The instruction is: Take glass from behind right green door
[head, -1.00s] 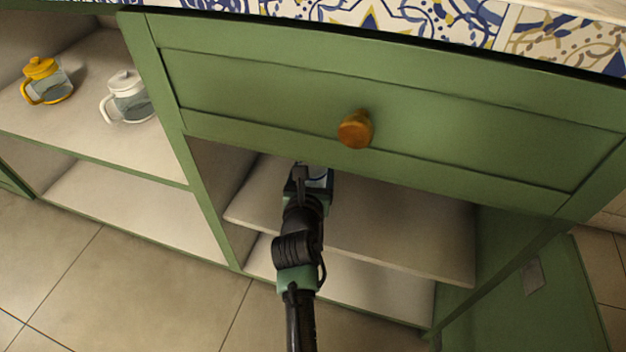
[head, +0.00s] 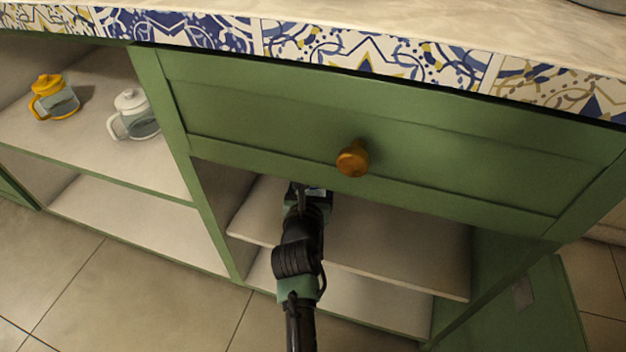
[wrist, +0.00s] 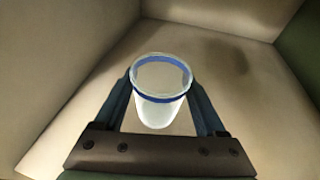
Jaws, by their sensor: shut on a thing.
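A clear glass (wrist: 160,90) with blue bands near its rim stands between the two fingers of my gripper (wrist: 162,98) in the wrist view. My gripper is shut on the glass, with one finger on each side of it. In the head view my gripper (head: 308,192) reaches into the open right compartment, under the drawer front. There the glass is mostly hidden by the gripper and the drawer. The right green door (head: 515,305) stands swung open at the lower right.
The drawer front (head: 300,125) with a wooden knob (head: 352,158) overhangs the compartment. The compartment's middle shelf (head: 400,245) is clear to the right of my arm. A yellow teapot (head: 54,98) and a white teapot (head: 132,115) stand on the left open shelf.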

